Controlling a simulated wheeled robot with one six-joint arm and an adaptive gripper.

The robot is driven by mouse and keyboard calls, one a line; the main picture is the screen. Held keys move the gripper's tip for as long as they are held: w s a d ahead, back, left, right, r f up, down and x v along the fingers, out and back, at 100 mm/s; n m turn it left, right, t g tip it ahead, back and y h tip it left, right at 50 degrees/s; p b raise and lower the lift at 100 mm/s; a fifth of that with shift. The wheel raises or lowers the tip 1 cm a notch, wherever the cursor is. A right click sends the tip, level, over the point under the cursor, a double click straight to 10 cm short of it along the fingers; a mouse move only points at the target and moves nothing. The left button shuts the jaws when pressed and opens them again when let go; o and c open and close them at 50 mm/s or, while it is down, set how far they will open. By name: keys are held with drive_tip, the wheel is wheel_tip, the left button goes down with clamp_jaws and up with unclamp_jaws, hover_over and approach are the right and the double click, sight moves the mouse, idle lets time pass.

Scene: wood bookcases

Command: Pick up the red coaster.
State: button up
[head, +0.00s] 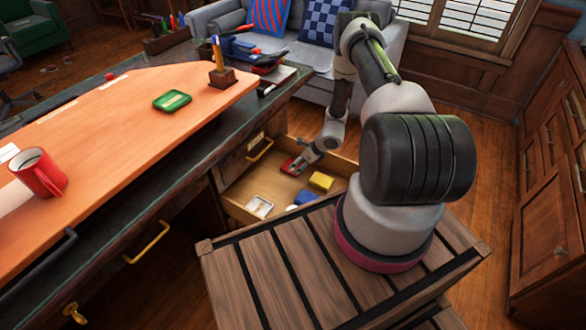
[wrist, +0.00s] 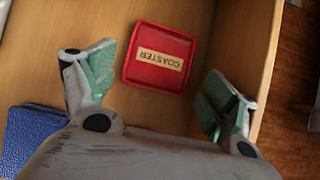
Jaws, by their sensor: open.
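The red coaster (wrist: 158,75) is a small square tray with a raised rim and a pale label reading COASTER. It lies flat on the wooden floor of an open drawer, close to the drawer's side wall. In the head view the red coaster (head: 289,166) shows only partly beside my gripper (head: 300,163). In the wrist view my gripper (wrist: 160,90) is open and empty, with one green-padded finger on each side of the coaster. The fingers look apart from it; I cannot tell the exact height above the drawer floor.
The open drawer (head: 236,208) also holds a yellow block (head: 321,181), a blue item (head: 303,199) and a small white item (head: 260,206). A blue item (wrist: 32,138) lies left in the wrist view. A green coaster (head: 172,101) and red mug (head: 38,174) stand on the desk.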

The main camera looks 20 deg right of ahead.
drive_tip(key=x, duration=0.4)
drive_tip(key=shift+w, duration=0.1)
drive_tip(key=shift+r, duration=0.1)
drive_tip(key=c, duration=0.7)
